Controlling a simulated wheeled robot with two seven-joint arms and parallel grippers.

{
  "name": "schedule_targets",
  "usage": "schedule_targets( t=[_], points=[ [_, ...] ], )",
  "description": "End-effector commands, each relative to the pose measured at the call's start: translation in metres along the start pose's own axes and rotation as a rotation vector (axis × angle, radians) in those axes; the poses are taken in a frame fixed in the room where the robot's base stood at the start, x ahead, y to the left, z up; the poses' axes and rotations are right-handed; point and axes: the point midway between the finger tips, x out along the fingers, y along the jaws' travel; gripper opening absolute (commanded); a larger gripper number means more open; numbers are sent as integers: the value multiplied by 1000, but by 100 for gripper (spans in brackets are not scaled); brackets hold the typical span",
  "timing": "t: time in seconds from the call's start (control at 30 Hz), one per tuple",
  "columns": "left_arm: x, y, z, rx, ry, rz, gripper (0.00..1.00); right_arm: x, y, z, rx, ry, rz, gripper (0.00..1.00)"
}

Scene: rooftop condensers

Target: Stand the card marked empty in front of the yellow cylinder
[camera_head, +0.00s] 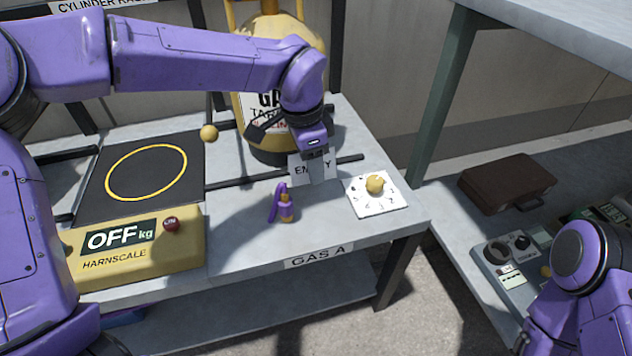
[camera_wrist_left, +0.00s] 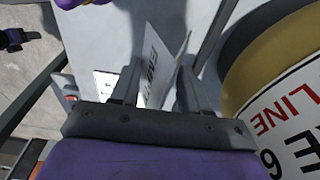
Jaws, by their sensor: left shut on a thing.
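The yellow cylinder (camera_head: 272,45) stands at the back of the bench, with a white label on its side. The white card marked empty (camera_head: 298,167) is in front of the cylinder, partly hidden by my left gripper (camera_head: 318,168). My left gripper is shut on the card, which also shows between its fingers in the left wrist view (camera_wrist_left: 158,75). The card looks roughly upright; I cannot tell whether its lower edge touches the bench. The cylinder is close beside the gripper in the wrist view (camera_wrist_left: 275,65).
A yellow scale (camera_head: 140,250) reading OFF stands at left with its black plate. A brown case (camera_head: 507,182) and a meter lie on the right shelf.

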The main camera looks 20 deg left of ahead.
Motion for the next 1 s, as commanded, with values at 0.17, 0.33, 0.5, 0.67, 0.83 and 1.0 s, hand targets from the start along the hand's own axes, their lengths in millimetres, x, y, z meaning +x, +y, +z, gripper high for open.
schedule_targets(
  t=[0.17,0.33,0.5,0.67,0.83,1.0],
  points=[
    [19,-4,-10,2,-2,0,16,7,-1,4,1,-1,-1,43],
    [45,-3,-6,2,1,0,16,16,0,14,-57,-66,-4,43],
    [44,-3,-6,2,1,0,11,14,0,13,-60,-69,-4,43],
    [45,-3,-6,2,1,0,61,15,0,15,-72,-82,-5,43],
    [45,-3,-6,2,0,0,72,15,0,15,-71,-81,-5,43],
    [43,-3,-6,1,1,0,72,13,0,14,-67,-76,-4,43]
  ],
)
